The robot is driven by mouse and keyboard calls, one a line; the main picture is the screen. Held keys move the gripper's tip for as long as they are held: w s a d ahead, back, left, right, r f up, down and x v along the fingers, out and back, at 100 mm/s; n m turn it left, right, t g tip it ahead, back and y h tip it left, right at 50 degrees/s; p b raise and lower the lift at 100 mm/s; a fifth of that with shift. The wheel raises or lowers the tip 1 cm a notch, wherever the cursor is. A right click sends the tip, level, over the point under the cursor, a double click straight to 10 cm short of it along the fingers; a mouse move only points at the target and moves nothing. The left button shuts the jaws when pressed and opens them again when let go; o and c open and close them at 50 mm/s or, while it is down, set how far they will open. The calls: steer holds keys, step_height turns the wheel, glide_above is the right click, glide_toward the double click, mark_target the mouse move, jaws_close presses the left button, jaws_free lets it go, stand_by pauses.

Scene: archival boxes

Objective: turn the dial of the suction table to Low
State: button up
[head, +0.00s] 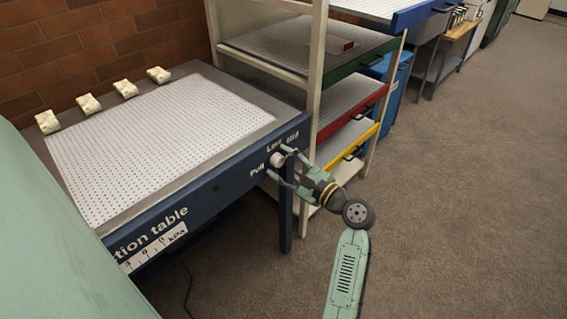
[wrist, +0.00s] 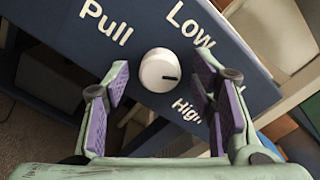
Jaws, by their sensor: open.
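The suction table (head: 215,172) has a dark blue front panel with a round white dial (head: 277,159) near its right end. In the wrist view the dial (wrist: 158,71) shows a dark mark pointing right and slightly down, roughly toward a label mostly hidden by the right finger, which reads Mid in the head view. Pull is at its upper left, Low at its upper right and High at its lower right. My gripper (wrist: 163,80) is open, with one purple-padded finger on each side of the dial. I see gaps between the pads and the dial; how deep they reach is unclear.
A shelf rack (head: 316,85) with green, red and yellow-edged trays stands close to the right of the table. Several pale blocks (head: 125,88) lie along the table's back edge by the brick wall. The carpet (head: 450,190) at right is clear.

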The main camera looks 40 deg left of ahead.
steer(key=c, duration=1.1)
steer(key=shift+c, duration=0.2)
steer(key=n+b, duration=0.3)
steer(key=n, duration=0.3)
steer(key=shift+f+b, duration=0.15)
steer(key=shift+b, duration=0.2)
steer(key=n+b, duration=0.3)
steer(key=n, duration=0.2)
steer(key=shift+r+n+b, duration=0.2)
steer(key=shift+n+b, duration=0.15)
steer(key=shift+n, duration=0.15)
steer(key=o, duration=1.1)
